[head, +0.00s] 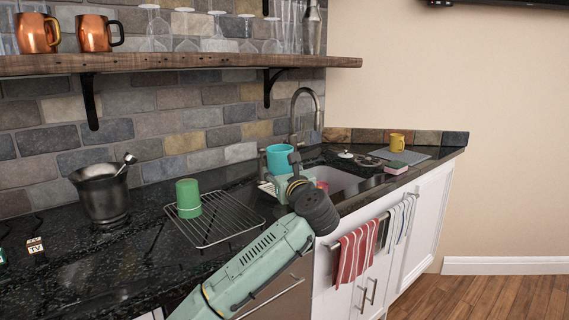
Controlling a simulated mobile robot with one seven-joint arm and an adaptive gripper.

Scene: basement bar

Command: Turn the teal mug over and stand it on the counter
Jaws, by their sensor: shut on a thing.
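The teal mug (279,158) is in the head view, near the sink's left end and below the faucet. Its axis looks close to upright; at this size I cannot tell for sure which end is its mouth. My gripper (293,162) is shut on the mug at its right side. My wrist and forearm reach up from the bottom and hide part of the mug's lower side and of the sink. I cannot tell whether the mug's lower end touches anything. The dark speckled counter (105,268) runs along the wall.
A green cup (188,199) stands on a wire rack (235,228) left of my arm. A metal bucket (102,194) stands farther left. The sink (345,180) is beside my gripper. A wooden shelf (180,62) hangs above.

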